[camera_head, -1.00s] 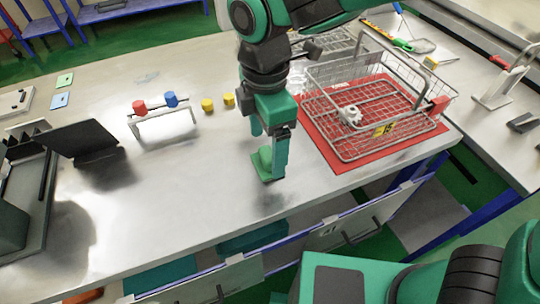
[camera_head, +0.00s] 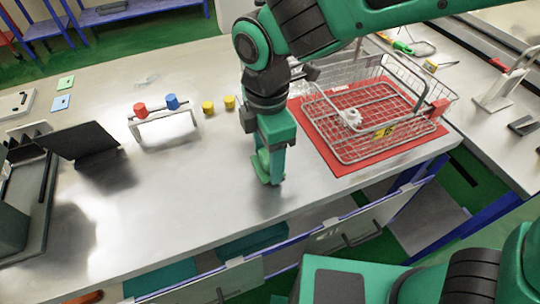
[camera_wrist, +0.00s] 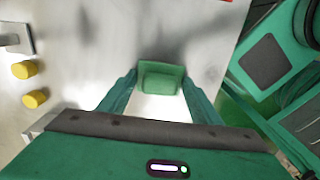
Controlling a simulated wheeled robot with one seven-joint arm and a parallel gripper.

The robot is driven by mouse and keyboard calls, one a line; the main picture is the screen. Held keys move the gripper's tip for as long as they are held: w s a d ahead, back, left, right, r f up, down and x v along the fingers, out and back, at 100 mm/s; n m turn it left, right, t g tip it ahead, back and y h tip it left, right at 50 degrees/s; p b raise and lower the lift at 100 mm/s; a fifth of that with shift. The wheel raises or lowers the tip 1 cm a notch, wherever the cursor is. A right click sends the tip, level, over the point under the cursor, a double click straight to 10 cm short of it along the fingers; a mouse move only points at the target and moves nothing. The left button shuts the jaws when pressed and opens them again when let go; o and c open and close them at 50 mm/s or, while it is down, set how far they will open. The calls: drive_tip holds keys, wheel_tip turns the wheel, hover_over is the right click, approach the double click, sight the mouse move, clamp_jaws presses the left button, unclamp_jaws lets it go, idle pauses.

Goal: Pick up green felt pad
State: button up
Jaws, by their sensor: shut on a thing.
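The green felt pad (camera_wrist: 161,77) is a small green piece between the two fingertips of my gripper (camera_wrist: 160,84) in the wrist view. My gripper is shut on it. In the head view my gripper (camera_head: 270,176) points down over the metal table near its front edge, with the pad at its fingertips, partly hidden by the fingers. I cannot tell for sure whether the pad is clear of the table.
A wire basket (camera_head: 350,152) on a red mat (camera_head: 345,168) stands to the right of my gripper. A rack with red and blue caps (camera_head: 163,112) and yellow cylinders (camera_head: 208,107) are to the left. A black panel (camera_head: 78,141) stands further left. The table's front middle is clear.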

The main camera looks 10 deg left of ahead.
drive_tip(key=shift+r, duration=0.1)
wheel_tip(320, 180, up, 4)
drive_tip(key=shift+f, duration=0.1)
drive_tip(key=s+a+r, duration=0.7)
drive_tip(key=s, duration=0.2)
drive_tip(key=shift+a, duration=0.35)
drive_tip(key=o, duration=0.5)
drive_tip(key=shift+c, duration=0.2)
drive_tip(key=shift+w, duration=0.1)
drive_tip(key=c, duration=0.3)
drive_tip(key=shift+c, duration=0.2)
